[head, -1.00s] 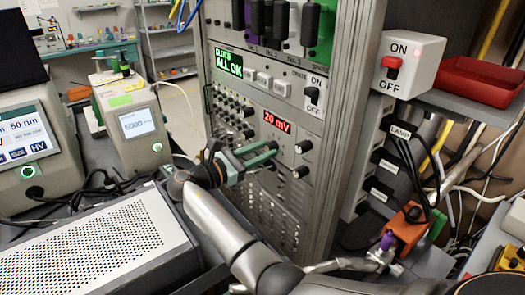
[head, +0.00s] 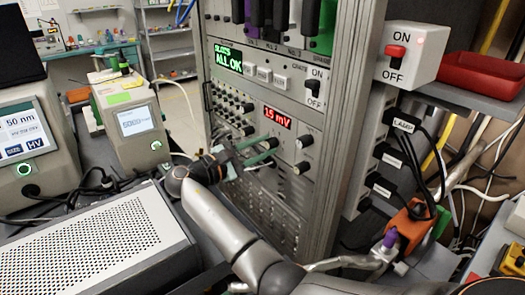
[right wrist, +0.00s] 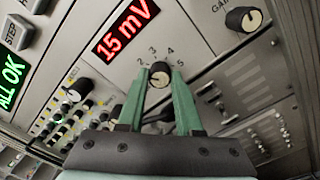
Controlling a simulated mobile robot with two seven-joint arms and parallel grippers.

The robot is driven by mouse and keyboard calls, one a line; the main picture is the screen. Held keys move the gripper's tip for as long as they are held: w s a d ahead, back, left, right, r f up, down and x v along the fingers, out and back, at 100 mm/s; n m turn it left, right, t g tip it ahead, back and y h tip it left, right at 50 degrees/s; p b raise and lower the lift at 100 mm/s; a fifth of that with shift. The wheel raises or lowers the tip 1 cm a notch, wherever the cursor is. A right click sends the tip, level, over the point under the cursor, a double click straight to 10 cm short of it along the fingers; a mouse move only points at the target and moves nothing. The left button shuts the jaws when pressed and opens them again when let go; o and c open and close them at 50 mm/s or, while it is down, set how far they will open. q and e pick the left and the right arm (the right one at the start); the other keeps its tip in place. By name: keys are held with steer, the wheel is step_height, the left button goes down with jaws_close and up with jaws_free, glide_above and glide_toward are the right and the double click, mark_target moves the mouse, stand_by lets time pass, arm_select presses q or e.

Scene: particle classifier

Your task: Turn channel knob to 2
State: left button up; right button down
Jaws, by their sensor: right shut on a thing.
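The channel knob (right wrist: 160,74) is a small dark knob with a pale face in the right wrist view. The digits 2, 3, 4 and 5 are printed in an arc around it. My right gripper (right wrist: 159,82) has its two green fingers shut on the knob, one on each side. In the head view, my right gripper (head: 271,152) reaches the rack panel below the red display, and its fingers hide the knob. I cannot tell clearly which digit the knob points to. My left gripper is not in view.
The red display (right wrist: 125,27) reads 15 mV. A gain knob (right wrist: 243,18) is at the upper right, and several small knobs are at the left. A switch box (head: 413,55) is at the right.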

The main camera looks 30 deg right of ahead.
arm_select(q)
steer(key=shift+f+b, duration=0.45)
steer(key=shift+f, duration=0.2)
arm_select(e)
steer(key=shift+m, duration=1.1)
steer(key=c, duration=0.6)
jaws_free()
steer(key=shift+a, duration=0.6)
arm_select(q)
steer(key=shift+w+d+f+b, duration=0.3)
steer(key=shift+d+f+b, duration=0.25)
steer(key=shift+b, duration=0.45)
arm_select(e)
steer(key=a, duration=0.7)
steer(key=s+a, duration=0.1)
steer(key=a, duration=0.3)
steer(key=shift+a, duration=0.15)
